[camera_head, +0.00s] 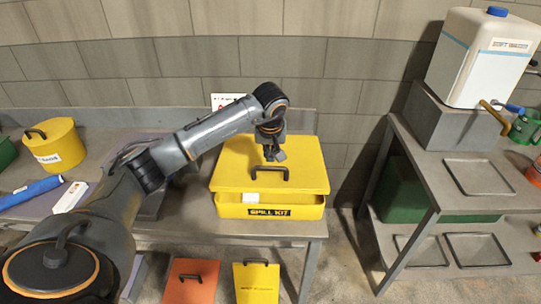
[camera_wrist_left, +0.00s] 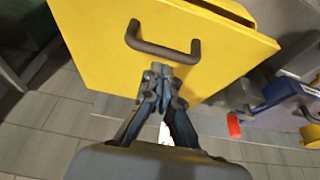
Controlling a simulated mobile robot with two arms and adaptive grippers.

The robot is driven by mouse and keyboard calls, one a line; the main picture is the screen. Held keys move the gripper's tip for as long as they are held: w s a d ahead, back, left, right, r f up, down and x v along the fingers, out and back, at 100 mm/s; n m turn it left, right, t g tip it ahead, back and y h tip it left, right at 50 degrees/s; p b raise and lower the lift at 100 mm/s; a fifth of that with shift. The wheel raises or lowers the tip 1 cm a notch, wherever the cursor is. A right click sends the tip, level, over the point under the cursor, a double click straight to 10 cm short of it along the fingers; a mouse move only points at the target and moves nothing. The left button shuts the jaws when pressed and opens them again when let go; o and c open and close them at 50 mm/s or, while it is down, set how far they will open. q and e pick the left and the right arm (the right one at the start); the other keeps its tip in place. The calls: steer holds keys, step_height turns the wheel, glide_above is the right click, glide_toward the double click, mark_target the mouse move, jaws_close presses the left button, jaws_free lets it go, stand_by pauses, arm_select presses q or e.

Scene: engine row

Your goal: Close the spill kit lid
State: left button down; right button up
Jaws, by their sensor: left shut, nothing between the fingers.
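The yellow spill kit (camera_head: 268,212) stands on the right end of the long bench, with its label facing front. Its yellow lid (camera_head: 232,163) is partly open: a gap shows along the front, with something white inside. The dark lid handle (camera_head: 270,172) is near the lid's front edge. My left gripper (camera_head: 274,155) is over the lid, just behind the handle in the head view. In the left wrist view, its fingertips (camera_wrist_left: 160,75) are together and empty, in front of the lid (camera_wrist_left: 225,60) and close to the handle (camera_wrist_left: 160,48). Contact cannot be told. My right gripper is out of view.
A white water container (camera_head: 480,60) stands on the right rack. Orange (camera_head: 190,282) and yellow (camera_head: 257,284) boxes sit below the bench. Floor between bench and rack is clear.

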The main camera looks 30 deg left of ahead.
mark_target(270, 184)
arm_select(q)
steer(key=shift+f+p, duration=0.4)
steer(key=shift+f, duration=0.95)
steer(key=shift+f, duration=0.15)
steer(key=f+b, duration=0.1)
steer(key=s+f+b, duration=0.1)
steer(key=f+b, duration=0.1)
steer(key=d+f+b, duration=0.1)
steer(key=f+b, duration=0.1)
steer(key=shift+s+f, duration=0.2)
steer(key=shift+s, duration=0.05)
steer(key=shift+s+f, duration=0.1)
steer(key=shift+s+d, duration=0.1)
steer(key=shift+s, duration=0.05)
